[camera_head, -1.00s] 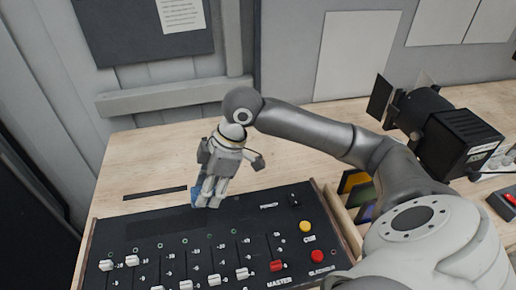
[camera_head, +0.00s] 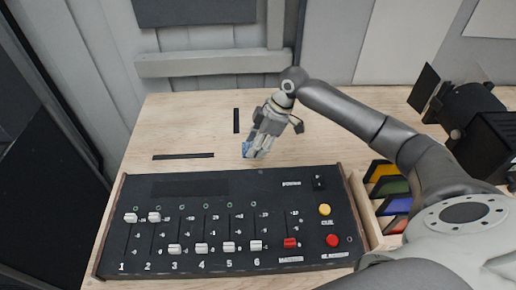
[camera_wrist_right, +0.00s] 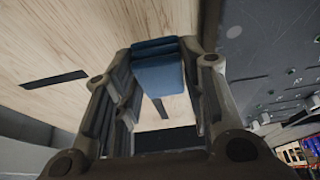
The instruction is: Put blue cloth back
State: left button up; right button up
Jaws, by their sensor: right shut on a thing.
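The blue cloth (camera_head: 247,150) is a small folded piece, mostly hidden by the fingers in the head view. My right gripper (camera_head: 257,150) is shut on it, pointing down over the wooden table just behind the console. In the right wrist view, the blue cloth (camera_wrist_right: 157,76) spans between the two fingertips of the right gripper (camera_wrist_right: 160,62). Whether the cloth touches the tabletop is unclear. My left gripper is not in view.
The black fader console (camera_head: 235,188) fills the front of the table. A wooden holder (camera_head: 366,211) with coloured panels stands at its right, a black lamp (camera_head: 480,115) behind that. Two black strips (camera_head: 183,156) lie on the table (camera_head: 190,120). Bare wood surrounds the gripper.

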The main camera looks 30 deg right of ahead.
jog(key=shift+w+d+f, duration=0.2)
jog(key=shift+w+f, duration=0.1)
jog(key=shift+f, duration=0.2)
notch_tip(320, 180, down, 3)
jog(key=shift+w+d+r+p, duration=0.15)
jog(key=shift+p, duration=0.7)
jog(key=shift+f, duration=0.45)
jog(key=shift+f, duration=0.1)
jog(key=o, duration=0.9)
